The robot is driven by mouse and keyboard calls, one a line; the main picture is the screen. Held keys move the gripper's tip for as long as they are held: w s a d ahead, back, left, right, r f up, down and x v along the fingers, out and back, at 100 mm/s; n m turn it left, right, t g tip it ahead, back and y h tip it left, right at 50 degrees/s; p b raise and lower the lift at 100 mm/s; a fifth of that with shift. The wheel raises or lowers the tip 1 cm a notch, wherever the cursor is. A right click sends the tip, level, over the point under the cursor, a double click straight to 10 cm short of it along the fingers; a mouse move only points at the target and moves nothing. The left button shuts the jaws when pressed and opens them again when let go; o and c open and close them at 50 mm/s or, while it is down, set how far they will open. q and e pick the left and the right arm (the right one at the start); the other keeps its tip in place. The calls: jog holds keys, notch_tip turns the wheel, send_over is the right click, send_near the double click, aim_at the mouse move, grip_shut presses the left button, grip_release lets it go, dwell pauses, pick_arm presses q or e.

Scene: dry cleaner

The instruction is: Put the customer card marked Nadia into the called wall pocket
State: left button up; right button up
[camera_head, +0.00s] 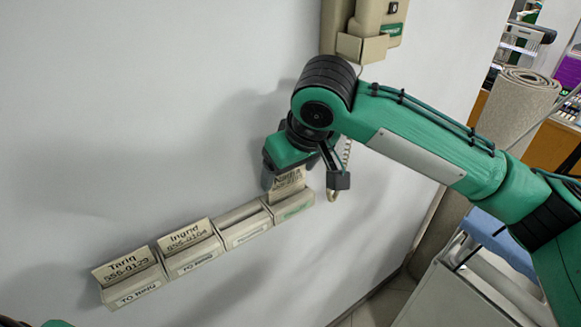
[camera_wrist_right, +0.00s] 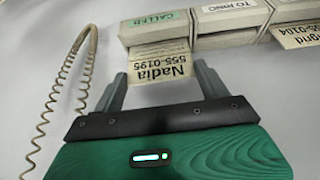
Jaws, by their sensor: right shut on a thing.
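The customer card marked Nadia (camera_head: 288,180) is pale with dark print and also shows in the right wrist view (camera_wrist_right: 160,66). My right gripper (camera_wrist_right: 160,88) is shut on this card, with a finger at each side edge. In the head view the gripper (camera_head: 298,164) is just above the called wall pocket (camera_head: 294,208), the right-hand one of the row. That pocket has a green label, readable as CALLED in the right wrist view (camera_wrist_right: 156,24). The card's lower edge meets the pocket's mouth; how deep it sits is hidden. My left gripper's fingers are out of view.
Three other pockets run down to the left: one without a visible card (camera_head: 246,227), one with the Ingrid card (camera_head: 186,236), one with the Tariq card (camera_head: 125,264). A beige wall phone (camera_head: 368,28) hangs above; its coiled cord (camera_wrist_right: 68,72) hangs beside my right gripper.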

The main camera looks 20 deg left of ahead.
jog(key=shift+f, duration=0.25)
jog(key=shift+f, duration=0.35)
jog(key=shift+f, duration=0.1)
jog(key=o, duration=1)
notch_tip(320, 180, up, 7)
jog(key=p, duration=0.6)
jog(key=shift+p, duration=0.3)
